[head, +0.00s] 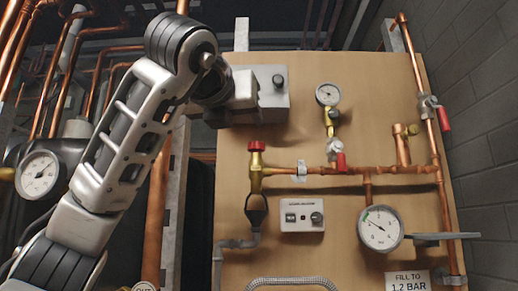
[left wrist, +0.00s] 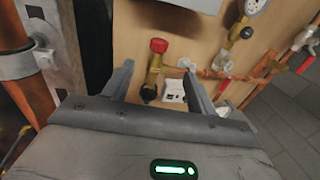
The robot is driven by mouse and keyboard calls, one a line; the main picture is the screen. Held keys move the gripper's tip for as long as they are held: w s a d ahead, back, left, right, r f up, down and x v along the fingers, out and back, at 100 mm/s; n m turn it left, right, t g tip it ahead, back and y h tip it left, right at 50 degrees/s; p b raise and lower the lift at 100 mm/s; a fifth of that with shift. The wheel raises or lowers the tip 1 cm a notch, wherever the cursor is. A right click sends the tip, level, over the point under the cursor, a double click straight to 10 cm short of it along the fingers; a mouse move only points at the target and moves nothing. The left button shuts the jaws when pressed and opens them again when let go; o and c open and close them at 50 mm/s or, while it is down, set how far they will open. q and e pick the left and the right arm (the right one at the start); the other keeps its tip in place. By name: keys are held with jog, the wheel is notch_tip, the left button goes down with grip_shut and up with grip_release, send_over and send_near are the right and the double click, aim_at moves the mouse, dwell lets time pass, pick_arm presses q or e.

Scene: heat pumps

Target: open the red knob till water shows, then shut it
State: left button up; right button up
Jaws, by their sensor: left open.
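The red knob (head: 257,146) sits on top of a brass valve (head: 256,178) on the wooden panel, above a black tundish (head: 256,208). No water shows at the tundish. My left gripper (head: 243,104) is up by the grey box, above the knob; its fingers are hard to make out in the head view. In the left wrist view its fingers (left wrist: 158,72) are apart and empty. The red knob (left wrist: 159,46) shows beyond them, between their tips in the picture, not gripped. My right gripper is not in view.
A grey box (head: 275,103) is on the panel above the knob. A copper pipe (head: 330,170) runs right from the valve to red-handled valves. A gauge (head: 380,228) and a small white control box (head: 302,215) are lower. Thick copper pipes stand left of the panel.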

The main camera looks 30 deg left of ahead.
aim_at(255, 142)
pick_arm(q)
jog(key=p+x, duration=0.4)
jog(key=x, duration=1)
jog(key=shift+p+x, duration=0.3)
jog(key=shift+x, duration=0.5)
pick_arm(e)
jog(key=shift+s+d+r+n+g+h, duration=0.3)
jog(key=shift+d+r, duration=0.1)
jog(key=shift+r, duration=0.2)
pick_arm(q)
jog(key=shift+c, duration=0.4)
jog(key=c, duration=0.9)
